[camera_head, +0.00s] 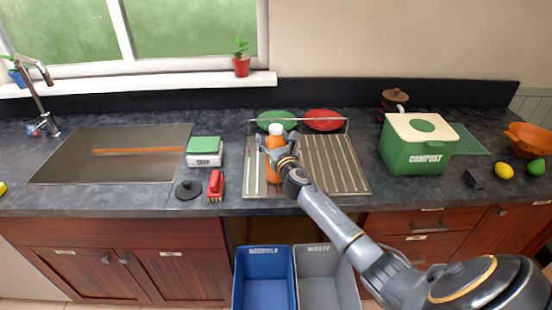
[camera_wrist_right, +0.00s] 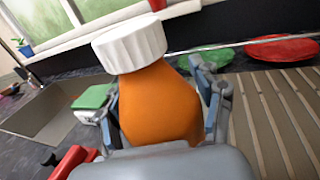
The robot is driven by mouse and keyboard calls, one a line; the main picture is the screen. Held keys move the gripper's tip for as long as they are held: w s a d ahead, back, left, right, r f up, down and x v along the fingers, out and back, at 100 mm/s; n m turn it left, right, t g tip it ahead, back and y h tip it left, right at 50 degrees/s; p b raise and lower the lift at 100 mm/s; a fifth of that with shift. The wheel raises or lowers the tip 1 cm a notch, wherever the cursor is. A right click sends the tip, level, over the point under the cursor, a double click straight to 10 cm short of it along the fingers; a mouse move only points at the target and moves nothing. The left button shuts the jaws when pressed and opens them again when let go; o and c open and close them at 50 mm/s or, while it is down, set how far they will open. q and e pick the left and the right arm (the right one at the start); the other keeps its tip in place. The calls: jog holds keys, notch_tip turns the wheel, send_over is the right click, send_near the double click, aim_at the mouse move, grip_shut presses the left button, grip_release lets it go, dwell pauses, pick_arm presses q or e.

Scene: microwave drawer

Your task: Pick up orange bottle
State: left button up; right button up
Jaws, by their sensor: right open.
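The orange bottle (camera_head: 274,142) with a white cap stands upright on the ribbed drying rack, toward its left side. In the right wrist view the bottle (camera_wrist_right: 160,105) fills the middle, its white cap above the fingers. My right gripper (camera_head: 276,147) is at the bottle, with one finger on each side of its body. The fingers are open around it; a small gap shows on the right, and contact on the left cannot be told. The bottle's lower part is hidden behind the gripper in the wrist view. My left gripper is not in view.
A drying rack (camera_head: 335,170) holds green and red plates behind the bottle. A soap box (camera_head: 204,160), a red brush (camera_head: 216,186) and a sink (camera_head: 75,170) lie to the left. A green compost bin (camera_head: 400,152) stands right. Blue and grey bins (camera_head: 262,292) are below the counter.

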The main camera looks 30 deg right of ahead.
jog(key=c, duration=0.7)
jog(key=shift+c, duration=1.1)
